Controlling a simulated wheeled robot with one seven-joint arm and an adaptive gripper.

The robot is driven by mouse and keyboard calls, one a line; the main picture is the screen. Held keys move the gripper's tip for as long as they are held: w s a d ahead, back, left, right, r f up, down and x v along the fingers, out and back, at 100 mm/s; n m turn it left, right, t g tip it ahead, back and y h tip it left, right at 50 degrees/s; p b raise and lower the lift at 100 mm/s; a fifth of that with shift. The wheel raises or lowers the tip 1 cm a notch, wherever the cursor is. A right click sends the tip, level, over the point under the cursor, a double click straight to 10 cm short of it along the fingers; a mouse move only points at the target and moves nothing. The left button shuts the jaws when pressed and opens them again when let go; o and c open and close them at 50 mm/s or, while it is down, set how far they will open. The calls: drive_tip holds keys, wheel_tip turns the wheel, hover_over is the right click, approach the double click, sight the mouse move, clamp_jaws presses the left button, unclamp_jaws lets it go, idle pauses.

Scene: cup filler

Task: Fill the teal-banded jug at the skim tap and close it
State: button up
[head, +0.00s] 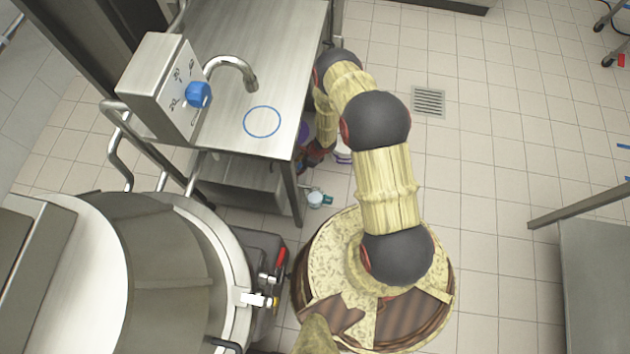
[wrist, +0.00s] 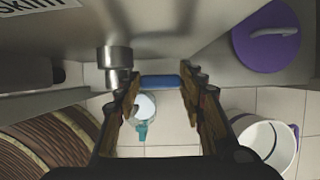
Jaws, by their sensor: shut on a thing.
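The teal-banded jug (head: 316,199) stands low beside the bench leg in the head view, small, with a teal handle. In the wrist view the jug (wrist: 146,104) shows from above between my fingers, its round top pale and its teal handle towards me. I cannot tell whether the pale top is milk or a lid. The skim tap's grey spout (wrist: 115,62) hangs left of my fingers, near a partly cut-off label. My gripper (wrist: 160,85) is shut on a blue bar, apparently the tap lever (wrist: 160,81). In the head view my gripper (head: 316,152) is mostly hidden behind my arm.
A purple lid (wrist: 266,36) with a handle is at the upper right in the wrist view. An open white container (wrist: 268,142) stands below it. The steel bench (head: 235,100) carries a curved faucet and a blue ring. A big kettle (head: 165,260) fills the lower left.

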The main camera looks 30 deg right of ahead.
drive_tip(key=shift+s+f+g+b, duration=0.1)
drive_tip(key=shift+f+g+b, duration=0.2)
drive_tip(key=shift+f+g, duration=0.1)
idle(0.4)
drive_tip(key=o, duration=1.2)
drive_tip(key=shift+r, duration=0.1)
drive_tip(key=shift+c, duration=0.2)
drive_tip(key=shift+o, duration=0.7)
drive_tip(key=shift+r, duration=0.1)
drive_tip(key=v, duration=1.1)
drive_tip(key=shift+d+r, duration=0.3)
drive_tip(key=shift+d, duration=0.05)
